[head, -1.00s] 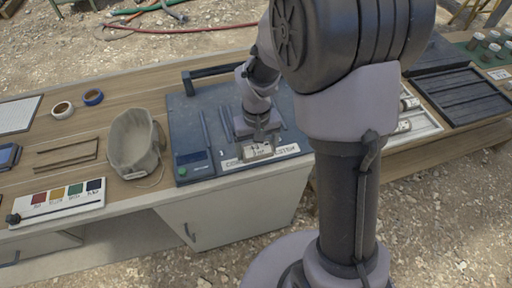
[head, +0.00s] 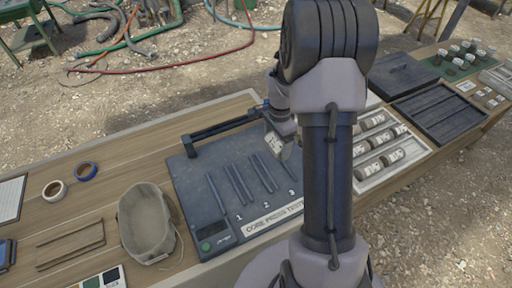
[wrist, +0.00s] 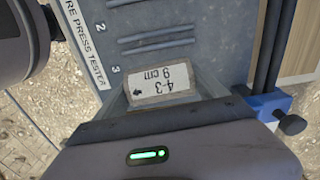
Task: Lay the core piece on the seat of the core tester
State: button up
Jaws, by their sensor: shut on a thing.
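The core tester (head: 205,172) is a flat blue-grey board with raised rail pairs, the numbers 1, 2, 3 and a "CORE PRESS TESTER" label along its front edge. My gripper (wrist: 163,98) is shut on the core piece (wrist: 163,84), whose pale label reads "4-3 9 cm" with a small arrow. In the head view the gripper is over the tester's right part, near the end of its bar, partly hidden by my arm. In the wrist view the core piece is beside the number 3 (wrist: 116,69); whether it touches the board I cannot tell.
A dark bar (head: 225,128) runs along the tester's back; a blue clamp (wrist: 268,106) shows beside my gripper. A cloth bag (head: 146,222) stands left of the tester. Right of my arm are a white tray of cores (head: 408,157) and a black tray (head: 445,112).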

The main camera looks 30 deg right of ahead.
jog(key=shift+d+m, duration=0.3)
jog(key=shift+f, duration=0.15)
jog(key=b, duration=0.7)
send_near(275, 168)
notch_tip(275, 168, down, 5)
jog(key=shift+d+f, duration=0.1)
jog(key=shift+f, duration=0.05)
jog(key=shift+f+b, duration=0.4)
jog(key=shift+b, duration=0.3)
jog(key=o, duration=1.9)
notch_tip(275, 168, up, 18)
jog(key=p, duration=0.6)
jog(key=shift+f, duration=0.15)
